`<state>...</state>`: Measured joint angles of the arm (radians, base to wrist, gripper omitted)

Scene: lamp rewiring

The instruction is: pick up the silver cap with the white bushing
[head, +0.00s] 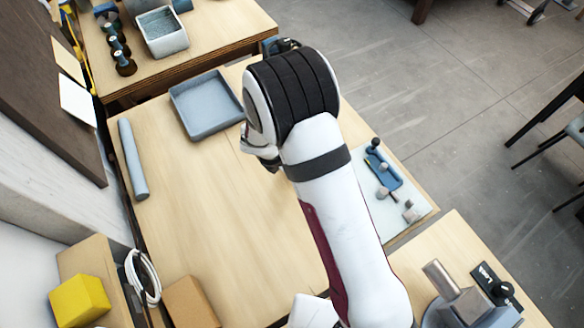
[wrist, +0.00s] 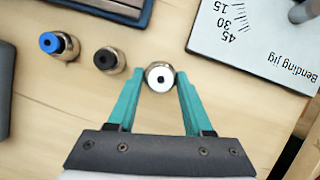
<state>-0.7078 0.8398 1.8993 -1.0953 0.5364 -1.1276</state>
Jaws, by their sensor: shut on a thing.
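The silver cap with the white bushing (wrist: 159,77) stands upright between my fingertips in the wrist view. Its white top has a small dark hole in the middle. My gripper (wrist: 160,82) has teal fingers, which are shut on the cap from both sides. Whether the cap still touches the table cannot be told. In the head view my own arm hides the cap and the fingers.
In the wrist view, a silver cap with a blue bushing (wrist: 50,43) and one with a black bushing (wrist: 107,59) stand left of my gripper. The white bending jig board (wrist: 262,38) lies at right. The head view shows an empty grey tray (head: 207,104) and a grey cylinder (head: 133,159).

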